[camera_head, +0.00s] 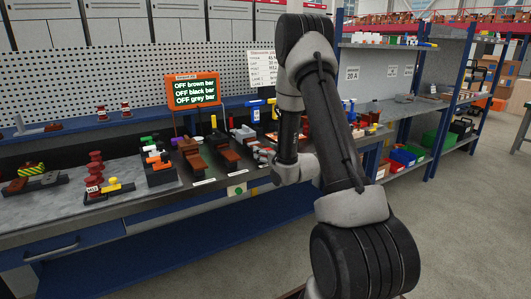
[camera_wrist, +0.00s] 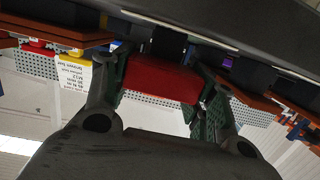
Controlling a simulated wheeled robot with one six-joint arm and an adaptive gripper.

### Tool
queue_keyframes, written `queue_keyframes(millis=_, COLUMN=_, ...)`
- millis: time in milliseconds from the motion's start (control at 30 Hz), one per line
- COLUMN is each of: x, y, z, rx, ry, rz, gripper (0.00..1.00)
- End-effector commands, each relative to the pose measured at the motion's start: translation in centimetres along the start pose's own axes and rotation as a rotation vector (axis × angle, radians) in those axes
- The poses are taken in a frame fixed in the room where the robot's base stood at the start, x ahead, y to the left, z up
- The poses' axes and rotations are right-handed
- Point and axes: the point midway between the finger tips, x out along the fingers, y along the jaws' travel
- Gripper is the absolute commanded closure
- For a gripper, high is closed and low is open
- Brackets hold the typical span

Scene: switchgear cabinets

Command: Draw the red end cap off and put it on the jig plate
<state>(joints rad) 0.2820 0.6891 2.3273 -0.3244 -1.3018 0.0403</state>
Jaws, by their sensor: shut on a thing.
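The red end cap (camera_wrist: 160,80) sits between the two fingers of my gripper (camera_wrist: 162,82) in the wrist view. The fingers are shut on it from both sides. A dark bar lies right behind the cap; I cannot tell whether the cap is still seated on it. In the head view my arm hides the gripper and the cap. I cannot clearly pick out the jig plate in either view.
A sign (camera_head: 194,92) reads OFF brown bar, OFF black bar, OFF grey bar. Brown bars (camera_head: 226,157) on dark stands and a block with coloured parts (camera_head: 158,168) crowd the workbench (camera_head: 130,192). Red ribbed posts (camera_head: 96,170) stand at left. Shelves (camera_head: 400,75) are at right.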

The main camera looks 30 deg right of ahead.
Motion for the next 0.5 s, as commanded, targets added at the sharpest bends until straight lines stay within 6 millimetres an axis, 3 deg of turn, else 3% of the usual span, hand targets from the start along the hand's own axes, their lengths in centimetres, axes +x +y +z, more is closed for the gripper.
queue_keyframes(millis=500, x=-0.71, y=0.00, z=0.11, rx=0.000, ry=0.000, rz=0.000, gripper=0.72)
